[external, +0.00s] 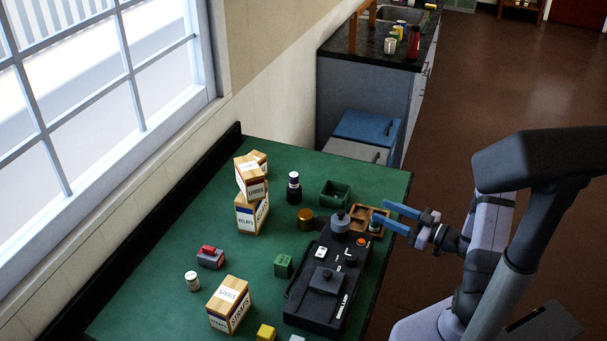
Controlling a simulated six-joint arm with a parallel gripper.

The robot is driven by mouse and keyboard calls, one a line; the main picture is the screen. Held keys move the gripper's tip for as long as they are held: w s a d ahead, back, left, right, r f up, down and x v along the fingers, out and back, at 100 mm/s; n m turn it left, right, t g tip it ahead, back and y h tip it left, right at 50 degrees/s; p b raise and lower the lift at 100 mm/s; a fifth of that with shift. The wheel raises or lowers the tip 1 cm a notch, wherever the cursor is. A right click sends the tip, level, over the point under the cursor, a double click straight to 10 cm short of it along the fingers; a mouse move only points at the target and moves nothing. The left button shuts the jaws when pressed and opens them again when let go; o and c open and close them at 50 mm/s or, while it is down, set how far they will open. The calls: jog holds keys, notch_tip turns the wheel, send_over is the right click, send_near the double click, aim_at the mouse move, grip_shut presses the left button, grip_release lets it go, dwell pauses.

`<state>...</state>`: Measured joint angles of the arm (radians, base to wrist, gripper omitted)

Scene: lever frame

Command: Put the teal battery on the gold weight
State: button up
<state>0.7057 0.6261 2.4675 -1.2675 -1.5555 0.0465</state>
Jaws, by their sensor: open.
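A small dark cylinder with a teal tint, which looks like the teal battery (375,226), stands in the right part of a wooden tray (358,219) near the table's right edge. The gold weight (306,219) is a short gold cylinder on the green table, left of the tray. A dark part sits close against its right side. My gripper (379,210) is open, with two blue fingers pointing left over the tray's right side. The lower finger partly covers the battery's top; I cannot tell if they touch.
A black lever frame (316,303) with a grey knob stands in front of the tray. A green open box (335,193) is behind it. Stacked cartons (251,213), a dark bottle (294,188) and a red-grey block (210,257) stand left. Bare table lies left of the gold weight.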

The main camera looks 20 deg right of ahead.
aim_at(365, 225)
notch_tip(365, 225, down, 4)
jog(key=shift+f, duration=0.1)
jog(key=shift+s+a+r+p+x, duration=0.15)
jog(key=shift+p+x, duration=0.65)
jog(key=shift+x, duration=0.75)
jog(key=shift+s+a+r+p+x, duration=0.15)
jog(key=shift+p+x, duration=0.6)
jog(key=shift+x, duration=0.85)
jog(key=shift+w+a+f, duration=0.1)
jog(key=shift+w+a, duration=0.15)
jog(key=shift+w, duration=0.35)
jog(key=shift+c, duration=0.3)
grip_shut()
notch_tip(365, 225, up, 10)
jog(key=shift+b, duration=0.3)
